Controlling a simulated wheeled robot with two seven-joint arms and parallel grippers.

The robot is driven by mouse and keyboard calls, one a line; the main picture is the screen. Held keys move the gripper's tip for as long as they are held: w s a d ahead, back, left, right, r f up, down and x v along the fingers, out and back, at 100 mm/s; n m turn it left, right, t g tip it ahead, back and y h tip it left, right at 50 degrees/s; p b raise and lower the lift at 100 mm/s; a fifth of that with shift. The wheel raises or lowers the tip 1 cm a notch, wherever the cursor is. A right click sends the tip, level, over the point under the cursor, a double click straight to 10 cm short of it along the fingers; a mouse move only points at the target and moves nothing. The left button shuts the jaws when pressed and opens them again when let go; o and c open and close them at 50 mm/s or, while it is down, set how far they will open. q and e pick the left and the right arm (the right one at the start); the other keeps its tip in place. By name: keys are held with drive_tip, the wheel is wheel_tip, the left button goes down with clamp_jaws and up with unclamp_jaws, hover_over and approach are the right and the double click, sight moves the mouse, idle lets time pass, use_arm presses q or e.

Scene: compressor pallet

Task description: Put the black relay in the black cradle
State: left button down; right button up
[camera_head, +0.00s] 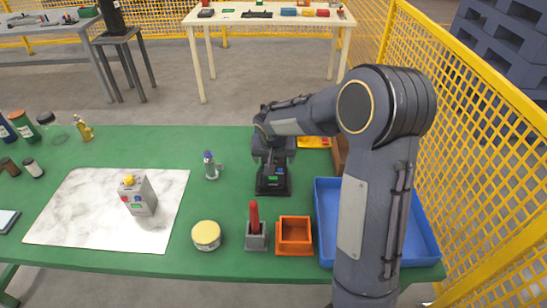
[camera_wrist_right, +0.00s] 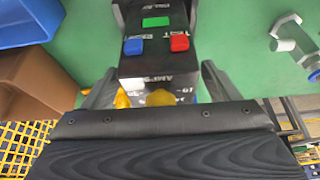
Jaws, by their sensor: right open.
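The black relay (camera_wrist_right: 146,60), a box with a green label, blue and red buttons and a yellow knob, is between the fingers of my right gripper (camera_wrist_right: 158,88) in the right wrist view. The fingers are apart on either side of it. In the head view my right gripper (camera_head: 273,158) is over a dark base (camera_head: 272,189) with a green spot, which looks like the black cradle around the relay's foot. How deep the relay sits is hard to tell because the gripper covers it. My left gripper is out of view.
A grey holder (camera_head: 256,242) with a red handle and an empty orange cradle (camera_head: 294,248) stand at the front edge. A blue tray (camera_head: 425,235) lies right, behind my forearm.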

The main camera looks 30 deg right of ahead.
drive_tip(key=v, duration=1.1)
drive_tip(key=s+a+n+t+y, duration=0.1)
drive_tip(key=s+a+n+y, duration=0.1)
drive_tip(key=s, duration=1)
drive_tip(key=s+a+f+n+y, duration=0.1)
drive_tip(key=s+a+y, duration=0.3)
drive_tip(key=s, duration=0.9)
drive_tip(key=a+n, duration=0.1)
drive_tip(key=a, duration=0.2)
drive_tip(key=shift+s+a+f+n+t, duration=0.25)
drive_tip(key=shift+n+t, duration=0.15)
